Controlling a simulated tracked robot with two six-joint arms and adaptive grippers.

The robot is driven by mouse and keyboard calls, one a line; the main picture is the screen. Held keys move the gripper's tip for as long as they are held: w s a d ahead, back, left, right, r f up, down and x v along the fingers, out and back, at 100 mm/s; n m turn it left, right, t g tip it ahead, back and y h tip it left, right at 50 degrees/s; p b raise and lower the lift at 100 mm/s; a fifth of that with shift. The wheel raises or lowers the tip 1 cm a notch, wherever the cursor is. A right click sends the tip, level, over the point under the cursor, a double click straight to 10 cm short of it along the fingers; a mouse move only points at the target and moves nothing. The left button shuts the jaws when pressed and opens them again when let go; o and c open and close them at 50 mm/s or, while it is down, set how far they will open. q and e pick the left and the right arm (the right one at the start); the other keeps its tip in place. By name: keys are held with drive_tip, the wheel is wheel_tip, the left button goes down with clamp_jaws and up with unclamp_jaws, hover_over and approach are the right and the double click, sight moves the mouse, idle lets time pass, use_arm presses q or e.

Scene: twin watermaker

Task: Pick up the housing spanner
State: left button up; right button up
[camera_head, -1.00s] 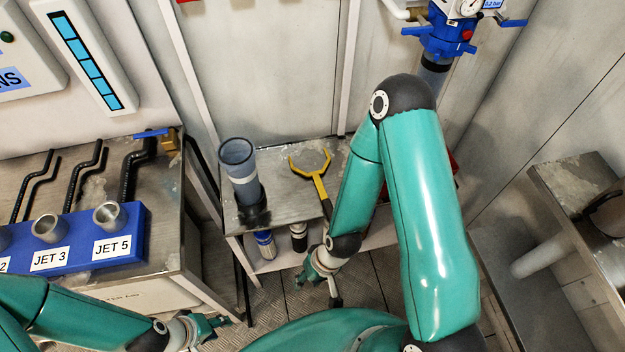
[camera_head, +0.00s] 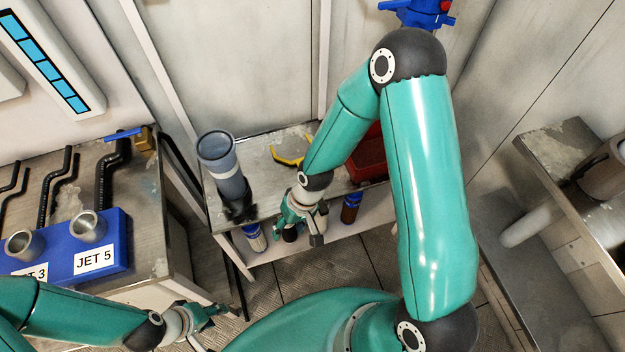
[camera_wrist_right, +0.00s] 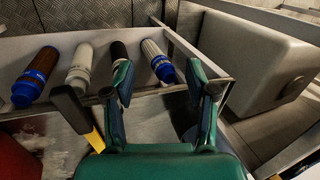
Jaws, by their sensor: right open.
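The housing spanner (camera_head: 290,158) lies on the small metal table (camera_head: 262,150); its yellow forked head is partly hidden behind my right arm. In the right wrist view its black handle (camera_wrist_right: 70,108) and a piece of yellow shaft show left of my fingers, outside the gap between them. My right gripper (camera_head: 300,226) is over the table's front edge, open, and it also shows in the right wrist view (camera_wrist_right: 160,82) with nothing between its fingers. My left gripper (camera_head: 210,311) hangs low at the left, away from the table; its jaws are too small to read.
A grey transparent cylinder (camera_head: 230,180) stands on the table's left. A red object (camera_head: 368,160) is at its right, behind my arm. Several cartridges (camera_wrist_right: 35,78) are on the shelf below. The blue jet block (camera_head: 60,250) is on the left bench.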

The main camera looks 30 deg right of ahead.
drive_tip(key=w+d+r+h+b, duration=0.1)
drive_tip(key=w+d+r+h, duration=0.1)
drive_tip(key=w+d+r, duration=0.3)
drive_tip(key=w+d+r+h+b, duration=0.1)
drive_tip(key=w+d+r+h, duration=0.1)
drive_tip(key=d+r, duration=0.4)
drive_tip(key=f, duration=0.3)
drive_tip(key=d+f, duration=0.1)
drive_tip(key=f, duration=0.7)
drive_tip(key=shift+w+d, duration=0.1)
drive_tip(key=shift+d, duration=0.05)
drive_tip(key=shift+f+p, duration=0.4)
drive_tip(key=shift+f, duration=2.35)
drive_tip(key=shift+c, duration=0.3)
clamp_jaws()
